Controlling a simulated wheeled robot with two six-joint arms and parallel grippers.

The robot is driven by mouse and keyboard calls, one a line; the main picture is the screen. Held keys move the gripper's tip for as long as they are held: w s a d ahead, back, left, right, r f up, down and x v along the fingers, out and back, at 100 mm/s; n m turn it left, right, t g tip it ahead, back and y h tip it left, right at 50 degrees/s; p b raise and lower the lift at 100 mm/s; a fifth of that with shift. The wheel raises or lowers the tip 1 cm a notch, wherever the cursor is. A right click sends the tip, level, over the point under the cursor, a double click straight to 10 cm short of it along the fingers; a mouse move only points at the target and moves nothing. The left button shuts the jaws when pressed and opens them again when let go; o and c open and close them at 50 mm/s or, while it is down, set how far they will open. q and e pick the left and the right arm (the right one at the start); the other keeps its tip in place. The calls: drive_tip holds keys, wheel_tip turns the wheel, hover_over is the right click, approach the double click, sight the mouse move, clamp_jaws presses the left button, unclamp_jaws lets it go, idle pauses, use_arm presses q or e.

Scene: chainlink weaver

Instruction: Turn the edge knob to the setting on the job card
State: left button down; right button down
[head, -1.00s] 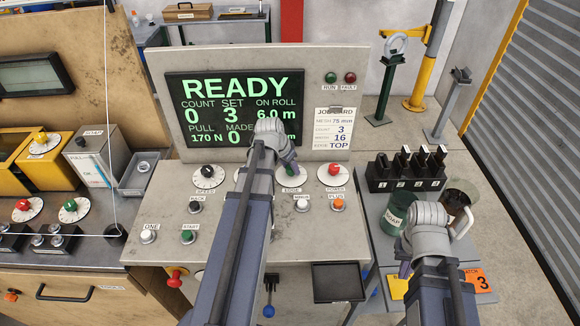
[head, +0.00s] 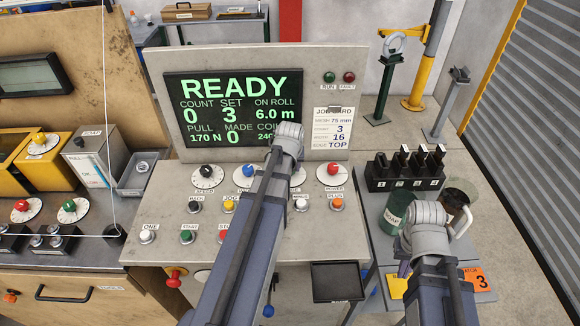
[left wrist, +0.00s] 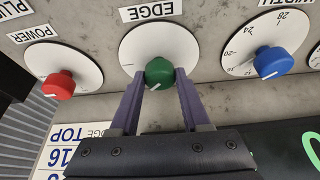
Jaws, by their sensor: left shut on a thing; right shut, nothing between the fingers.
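The green edge knob (left wrist: 160,70) sits on a white round dial (left wrist: 140,46) labelled EDGE in the left wrist view. A white line on the knob points toward the fingers, slightly left. My left gripper (left wrist: 160,88) has its purple fingers on both sides of the knob, shut on it. In the head view my left arm hides the knob and fingers. The job card (head: 331,128) reads mesh 75 mm, count 3, width 16, edge TOP. My right gripper (head: 405,268) is shut and empty, low over the right side table, its fingertips mostly hidden by its wrist.
The red power knob (left wrist: 58,85) and blue width knob (left wrist: 270,62) flank the edge knob. Buttons such as the orange plug button (head: 337,204) line the panel below. The screen (head: 205,125) reads READY. A scrap cup (head: 396,212) stands near my right wrist.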

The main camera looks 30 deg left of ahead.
use_arm(q)
drive_tip(key=shift+n, duration=0.3)
drive_tip(key=shift+c, duration=1.8)
unclamp_jaws()
drive_tip(key=p+v, duration=0.7)
drive_tip(key=v, duration=0.1)
use_arm(e)
wheel_tip(320, 180, up, 7)
use_arm(q)
drive_tip(key=shift+f, duration=0.1)
